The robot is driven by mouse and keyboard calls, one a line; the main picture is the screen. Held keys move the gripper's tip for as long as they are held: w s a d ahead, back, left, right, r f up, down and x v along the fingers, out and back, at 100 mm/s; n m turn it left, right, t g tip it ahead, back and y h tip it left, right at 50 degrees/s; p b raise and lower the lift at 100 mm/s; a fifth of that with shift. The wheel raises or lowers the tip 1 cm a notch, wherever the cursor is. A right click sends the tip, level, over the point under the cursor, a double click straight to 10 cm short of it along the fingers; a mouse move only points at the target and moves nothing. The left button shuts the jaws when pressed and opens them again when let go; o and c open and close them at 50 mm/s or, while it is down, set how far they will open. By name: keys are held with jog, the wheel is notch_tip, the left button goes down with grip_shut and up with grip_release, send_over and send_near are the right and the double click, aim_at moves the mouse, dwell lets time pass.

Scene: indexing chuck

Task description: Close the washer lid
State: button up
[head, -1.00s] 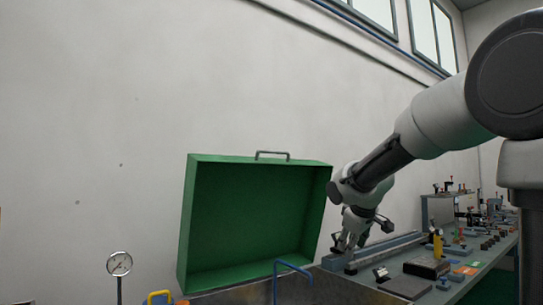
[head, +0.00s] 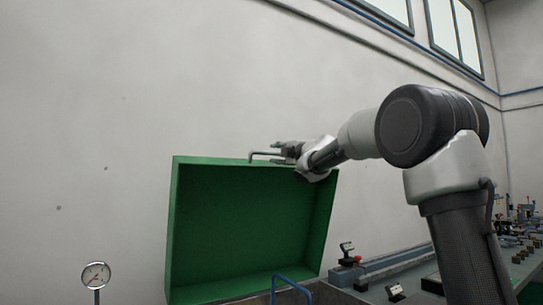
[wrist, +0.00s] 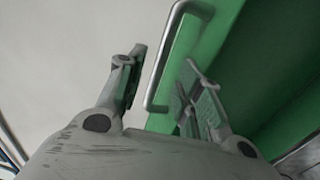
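The green washer lid (head: 240,225) stands raised and open in the head view, with its hollow inside facing me. A grey bar handle (head: 256,154) is on its top edge. My gripper (head: 280,150) is at the right part of this handle. In the wrist view my gripper (wrist: 166,68) is open, with one finger on each side of the handle (wrist: 160,62) in the picture. The right finger overlaps the green lid (wrist: 270,70). I cannot tell whether either finger touches the handle. The washer's body is mostly below the picture.
A blue bent rail (head: 292,281) stands in front of the lid. A round gauge (head: 96,275) is at lower left. A bench with tools and fixtures (head: 375,267) runs along the right, partly hidden by my arm.

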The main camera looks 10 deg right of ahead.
aim_at(272, 154)
jog(key=x, duration=0.5)
jog(key=shift+w+a, duration=0.1)
jog(key=shift+w, duration=0.25)
grip_shut()
